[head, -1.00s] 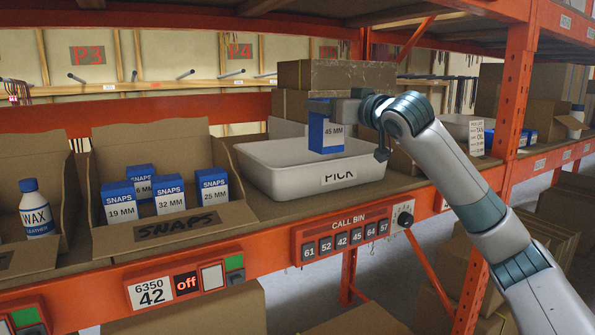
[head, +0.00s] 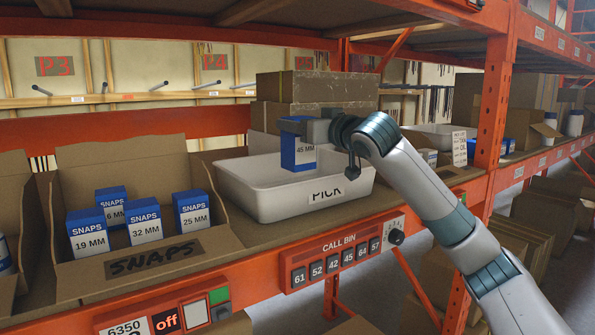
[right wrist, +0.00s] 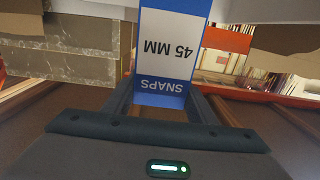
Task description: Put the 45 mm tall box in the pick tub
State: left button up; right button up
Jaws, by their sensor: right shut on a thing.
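My left gripper is not in view.
A cardboard SNAPS bin (head: 65,250) with several snaps boxes stands left of the tub. Brown cartons (head: 315,88) stand behind the tub. An orange upright (head: 492,130) rises at the right. A call bin panel (head: 342,252) lines the shelf's front edge.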

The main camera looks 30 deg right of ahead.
aim_at(306, 161)
notch_tip(306, 161, down, 3)
jog(key=shift+s+f+p, duration=0.1)
jog(key=shift+f+p, duration=0.05)
jog(key=shift+p, duration=0.3)
jog(key=shift+f, duration=0.4)
jog(key=shift+f, duration=0.15)
notch_tip(306, 161, down, 3)
jog(key=shift+f+p, duration=0.15)
jog(key=shift+p, duration=0.45)
jog(key=shift+f, duration=0.3)
jog(key=shift+f, duration=0.15)
